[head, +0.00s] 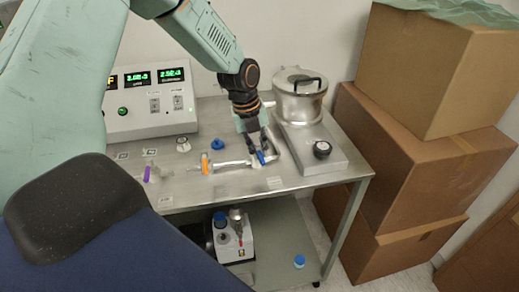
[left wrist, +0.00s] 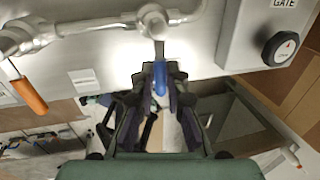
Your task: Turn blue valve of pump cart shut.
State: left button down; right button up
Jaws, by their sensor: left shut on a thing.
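The pump cart's metal top (head: 230,185) carries a line of steel pipe. The blue valve handle (head: 261,157) sits at the right end of this pipe, below the round chamber. My left gripper (head: 259,148) reaches down from above and is shut on the blue handle. In the left wrist view, the blue handle (left wrist: 160,78) stands between the fingers (left wrist: 160,88), pointing away from the pipe toward the palm. An orange valve handle (head: 205,164) is on the same pipe to the left; it also shows in the left wrist view (left wrist: 30,96). My right gripper is not in view.
A steel chamber with a lid (head: 300,97) and a black knob (head: 322,149) stand right of the gripper. A control box with green displays (head: 150,100) is at the back left. Cardboard boxes (head: 420,140) stack on the right. A pump (head: 233,240) sits on the lower shelf.

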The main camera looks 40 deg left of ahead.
pick_arm(q)
jog(key=shift+w+r, duration=0.25)
jog(key=c, duration=1.8)
grip_release()
jog(key=o, duration=0.4)
jog(key=shift+s+f, duration=0.15)
jog(key=shift+s, duration=0.1)
jog(key=shift+o, duration=0.2)
notch_tip(320, 180, up, 12)
jog(key=s+a, duration=0.1)
jog(key=shift+s+a, duration=0.3)
jog(key=shift+s, duration=0.1)
jog(key=shift+f, duration=0.1)
